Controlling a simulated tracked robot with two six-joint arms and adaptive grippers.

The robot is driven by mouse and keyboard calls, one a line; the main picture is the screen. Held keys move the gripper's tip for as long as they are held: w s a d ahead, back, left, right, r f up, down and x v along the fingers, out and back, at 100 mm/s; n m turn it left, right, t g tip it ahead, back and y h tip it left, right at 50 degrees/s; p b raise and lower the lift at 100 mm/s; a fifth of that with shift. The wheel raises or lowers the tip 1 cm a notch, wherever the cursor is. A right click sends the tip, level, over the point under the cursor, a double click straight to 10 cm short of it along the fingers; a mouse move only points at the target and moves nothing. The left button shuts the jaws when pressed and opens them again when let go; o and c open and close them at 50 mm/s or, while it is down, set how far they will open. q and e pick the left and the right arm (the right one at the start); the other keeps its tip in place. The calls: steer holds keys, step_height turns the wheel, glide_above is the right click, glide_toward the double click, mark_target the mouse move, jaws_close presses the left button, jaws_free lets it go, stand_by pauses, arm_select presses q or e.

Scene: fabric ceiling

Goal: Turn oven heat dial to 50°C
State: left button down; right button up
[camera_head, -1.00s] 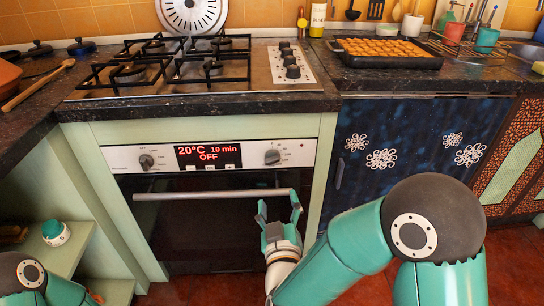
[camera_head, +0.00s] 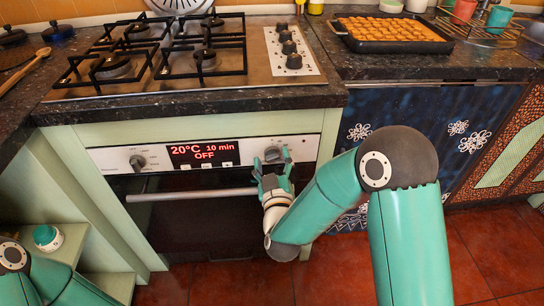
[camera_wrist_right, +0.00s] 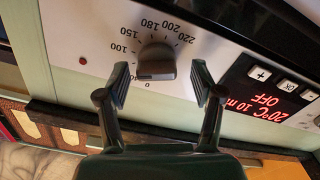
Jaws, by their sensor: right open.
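The oven heat dial (camera_head: 272,154) is a dark grey knob on the right of the white control panel. In the right wrist view the dial (camera_wrist_right: 157,62) has temperature numbers around it, including 100, 180, 200 and 220. My right gripper (camera_head: 271,162) is open in front of it; in the wrist view the fingertips (camera_wrist_right: 160,84) are on either side of the knob, slightly short of it, with gaps both sides. The display (camera_head: 203,153) reads 20°C, 10 min, OFF. Only links of my left arm show at lower left; its gripper is out of view.
The oven handle (camera_head: 190,195) runs below the panel. A second dial (camera_head: 137,163) is left of the display. The counter edge (camera_head: 200,101) overhangs above, with the gas hob (camera_head: 160,60) on top. Floor tiles (camera_head: 350,275) in front are clear.

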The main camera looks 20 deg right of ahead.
steer(key=shift+d, duration=0.1)
steer(key=shift+c, duration=0.2)
steer(key=c, duration=1.1)
steer(key=shift+n+b, duration=0.4)
steer(key=shift+n, duration=0.4)
steer(key=o, duration=1.1)
steer(key=shift+o, duration=0.2)
steer(key=shift+s, duration=0.1)
